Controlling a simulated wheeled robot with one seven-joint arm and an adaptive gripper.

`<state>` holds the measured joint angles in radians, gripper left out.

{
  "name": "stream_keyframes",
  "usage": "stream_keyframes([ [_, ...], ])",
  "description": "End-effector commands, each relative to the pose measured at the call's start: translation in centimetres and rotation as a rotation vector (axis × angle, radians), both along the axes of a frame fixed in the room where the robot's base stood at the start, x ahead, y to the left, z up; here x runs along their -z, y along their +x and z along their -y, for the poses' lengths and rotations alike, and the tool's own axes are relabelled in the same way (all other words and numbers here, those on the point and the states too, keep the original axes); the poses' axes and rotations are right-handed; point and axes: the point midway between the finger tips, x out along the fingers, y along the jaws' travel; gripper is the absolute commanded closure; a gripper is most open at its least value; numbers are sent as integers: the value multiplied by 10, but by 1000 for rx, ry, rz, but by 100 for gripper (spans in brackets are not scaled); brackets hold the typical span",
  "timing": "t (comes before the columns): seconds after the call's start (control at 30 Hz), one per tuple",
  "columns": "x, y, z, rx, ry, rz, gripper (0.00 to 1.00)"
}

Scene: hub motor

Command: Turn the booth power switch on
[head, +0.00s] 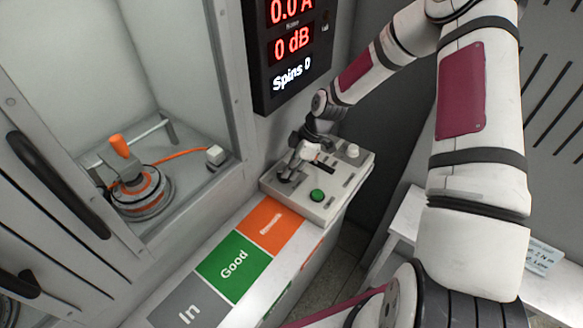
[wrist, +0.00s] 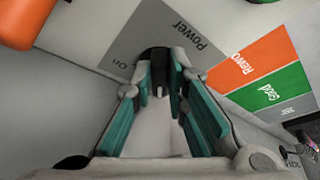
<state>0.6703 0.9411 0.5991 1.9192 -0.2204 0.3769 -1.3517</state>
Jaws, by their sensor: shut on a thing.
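The booth power switch (wrist: 156,56) is a black lever on a grey patch lettered "Power" and "On" in the wrist view. My gripper (wrist: 163,88) has its teal-padded fingers on either side of the lever, shut on it. In the head view my gripper (head: 289,172) is down at the left part of the light control panel (head: 318,212) and hides most of the switch there. I cannot tell which way the lever is set. The display (head: 291,45) above the panel reads 0.0 A, 0 dB and Spins 0.
A green button (head: 317,195) and a pale knob (head: 352,150) are on the panel. Coloured In, Good (head: 234,262) and Rework (head: 268,225) areas lie in front of it. The booth at left holds a motor (head: 140,190) in a fixture with an orange handle (head: 119,145).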

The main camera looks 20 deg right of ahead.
Motion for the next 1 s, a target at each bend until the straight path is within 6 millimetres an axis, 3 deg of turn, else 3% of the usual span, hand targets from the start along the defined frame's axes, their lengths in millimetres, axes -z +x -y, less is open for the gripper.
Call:
stream_keyframes([
  [1.0,-1,-12,-13,929,-3,2,100],
])
